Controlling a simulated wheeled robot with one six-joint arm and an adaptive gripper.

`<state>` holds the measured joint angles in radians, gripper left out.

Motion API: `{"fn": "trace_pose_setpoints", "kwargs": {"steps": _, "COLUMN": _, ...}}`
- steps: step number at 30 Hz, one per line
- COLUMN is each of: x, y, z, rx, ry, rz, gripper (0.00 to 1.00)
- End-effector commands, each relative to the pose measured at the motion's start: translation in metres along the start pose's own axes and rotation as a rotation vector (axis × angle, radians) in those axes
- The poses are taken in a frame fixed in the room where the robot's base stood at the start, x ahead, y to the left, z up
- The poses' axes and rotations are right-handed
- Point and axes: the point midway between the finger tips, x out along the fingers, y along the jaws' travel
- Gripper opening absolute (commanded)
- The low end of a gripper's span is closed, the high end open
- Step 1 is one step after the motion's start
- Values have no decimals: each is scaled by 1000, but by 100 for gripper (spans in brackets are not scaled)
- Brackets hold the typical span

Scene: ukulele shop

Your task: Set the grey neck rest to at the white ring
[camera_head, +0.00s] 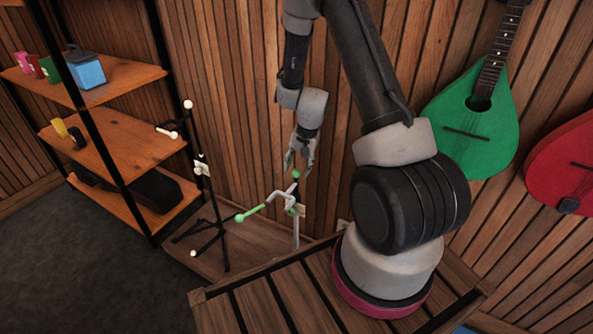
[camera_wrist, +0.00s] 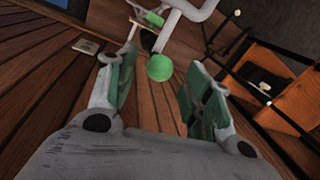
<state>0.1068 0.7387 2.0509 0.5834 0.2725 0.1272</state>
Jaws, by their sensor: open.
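The grey neck rest (camera_head: 281,200) is a forked grey piece with green tips, on an upright pale grey post (camera_head: 296,232). It shows in the wrist view as a grey tube (camera_wrist: 196,10) at the top edge. A green ball (camera_head: 295,174) sits at the top of the piece; the wrist view shows a green ball (camera_wrist: 159,67) just beyond my fingertips. My gripper (camera_head: 300,158) is open, pointing down just above the stand. In the wrist view its fingers (camera_wrist: 158,82) are spread, with nothing held between them. I cannot make out a white ring on the post.
A black stand with white tips (camera_head: 215,215) stands to the left on the low wooden platform (camera_head: 248,246). Wooden shelves (camera_head: 120,140) with small goods are further left. A green ukulele (camera_head: 478,125) and a red one (camera_head: 570,160) hang on the slatted wall.

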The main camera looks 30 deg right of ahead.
Motion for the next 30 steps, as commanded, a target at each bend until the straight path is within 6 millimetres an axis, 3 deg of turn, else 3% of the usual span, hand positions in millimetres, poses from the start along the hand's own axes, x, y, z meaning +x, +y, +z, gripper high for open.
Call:
{"fn": "trace_pose_setpoints", "kwargs": {"steps": 6, "x": 22, "y": 0, "z": 0, "rx": -1, "ry": -1, "rz": 0, "gripper": 51}}
{"fn": "trace_pose_setpoints", "kwargs": {"steps": 14, "x": 24, "y": 0, "z": 0, "rx": -1, "ry": 0, "rz": -1, "gripper": 51}}
{"fn": "trace_pose_setpoints", "kwargs": {"steps": 23, "x": 23, "y": 0, "z": 0, "rx": -2, "ry": 0, "rz": 0, "gripper": 0}}
{"fn": "trace_pose_setpoints", "kwargs": {"steps": 30, "x": 14, "y": -3, "z": 0, "rx": -5, "ry": 0, "rz": -2, "gripper": 0}}
